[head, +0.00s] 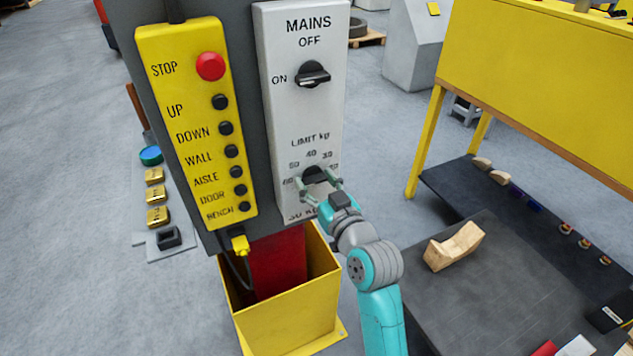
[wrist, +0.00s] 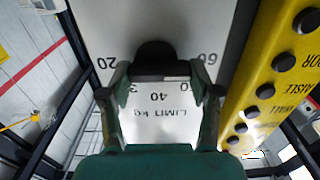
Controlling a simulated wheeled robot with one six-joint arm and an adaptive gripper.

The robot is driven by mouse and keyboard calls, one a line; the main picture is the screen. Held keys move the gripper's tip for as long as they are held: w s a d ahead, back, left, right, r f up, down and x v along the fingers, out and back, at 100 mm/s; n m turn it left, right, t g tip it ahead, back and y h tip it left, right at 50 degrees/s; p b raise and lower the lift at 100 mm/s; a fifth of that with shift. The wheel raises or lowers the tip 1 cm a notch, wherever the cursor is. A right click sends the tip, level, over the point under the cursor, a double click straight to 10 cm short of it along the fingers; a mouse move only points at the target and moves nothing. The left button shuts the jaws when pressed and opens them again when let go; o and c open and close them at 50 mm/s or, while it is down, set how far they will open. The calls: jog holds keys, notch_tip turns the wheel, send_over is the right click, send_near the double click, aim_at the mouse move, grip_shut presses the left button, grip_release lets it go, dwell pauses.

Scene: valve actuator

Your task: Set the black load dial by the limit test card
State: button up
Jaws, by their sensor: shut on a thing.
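The black load dial (head: 314,174) is on the lower part of the white panel (head: 301,115), under the words LIMIT KG, inside an arc of numbers. My gripper (head: 318,184) is shut on the dial, one finger on each side. In the wrist view the dial (wrist: 155,58) shows upside down between the fingertips (wrist: 160,76), with 20, 40 and 60 readable and the other numbers partly covered. I cannot make out the dial's pointer. Lettering that seems to read 30 KG (head: 301,215) shows at the panel's foot, partly hidden by my gripper; I cannot make out a separate test card.
Above the load dial is the black MAINS switch (head: 313,74). A yellow pendant (head: 196,125) with a red STOP button (head: 210,66) and several black buttons hangs at left. A yellow bin (head: 285,318) stands below. A dark bench (head: 470,285) with a wooden block (head: 454,246) is at right.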

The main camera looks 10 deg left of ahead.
jog(key=m, duration=0.6)
jog(key=shift+d+m, duration=0.1)
jog(key=shift+m, duration=0.2)
jog(key=m, duration=0.3)
jog(key=shift+w+m, duration=0.1)
jog(key=shift+m, duration=0.2)
jog(key=m, duration=0.3)
jog(key=shift+d+m, duration=0.15)
jog(key=shift+m, duration=0.15)
jog(key=m, duration=0.6)
jog(key=shift+w+d, duration=0.1)
jog(key=m, duration=0.6)
jog(key=shift+f+m, duration=0.25)
jog(key=shift+m, duration=0.15)
jog(key=o, duration=1.1)
